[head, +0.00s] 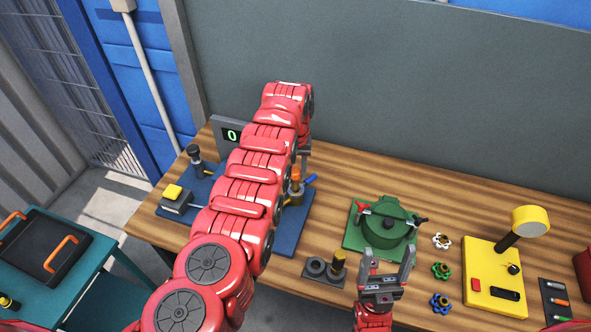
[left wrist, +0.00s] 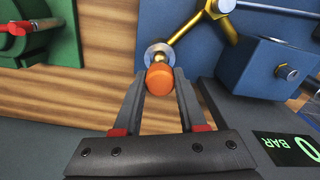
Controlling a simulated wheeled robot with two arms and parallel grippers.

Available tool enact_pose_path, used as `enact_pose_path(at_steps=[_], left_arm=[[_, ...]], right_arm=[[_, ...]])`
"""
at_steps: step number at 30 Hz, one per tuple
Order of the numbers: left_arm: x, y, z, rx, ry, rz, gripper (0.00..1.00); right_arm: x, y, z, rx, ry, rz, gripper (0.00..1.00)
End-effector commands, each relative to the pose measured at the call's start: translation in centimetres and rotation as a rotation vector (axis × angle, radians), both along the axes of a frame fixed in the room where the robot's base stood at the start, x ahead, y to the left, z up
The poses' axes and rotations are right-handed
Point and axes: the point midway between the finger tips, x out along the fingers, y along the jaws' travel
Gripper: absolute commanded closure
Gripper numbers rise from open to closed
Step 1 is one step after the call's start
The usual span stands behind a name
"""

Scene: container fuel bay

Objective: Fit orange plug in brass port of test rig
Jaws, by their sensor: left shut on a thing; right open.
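The orange plug (left wrist: 160,79) is between the fingertips of my left gripper (left wrist: 159,88), which is shut on it. In the head view the plug (head: 296,174) shows just above the brass fitting (head: 295,189) of the blue test rig (head: 289,232). In the left wrist view a brass pipe (left wrist: 186,28) and a pale round collar (left wrist: 158,53) lie right behind the plug. I cannot tell whether the plug touches or sits in the port. My left arm hides much of the rig. My right gripper (head: 382,276) is open and empty near the table's front.
The rig's display (head: 232,134) reads 0. A green lidded vessel (head: 387,226) stands right of the rig. A block with dark and brass fittings (head: 325,269) lies in front. Coloured handwheels (head: 441,270) and a yellow panel (head: 492,285) are further right. The wooden back right is clear.

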Motion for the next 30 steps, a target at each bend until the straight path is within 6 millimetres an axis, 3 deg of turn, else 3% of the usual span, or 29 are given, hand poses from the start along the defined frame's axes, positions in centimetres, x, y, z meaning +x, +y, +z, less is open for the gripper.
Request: enact_pose_path(at_steps=[8,30], left_arm=[[-0.11,-0.03,0.08,0.0,0.0,0.0,1.0],[0.01,-0.02,0.03,0.0,-0.001,0.0,1.0]], right_arm=[[0.0,0.0,0.56,0.0,0.0,0.0,0.25],[0.0,0.0,-0.31,0.0,0.0,0.0,0.25]])
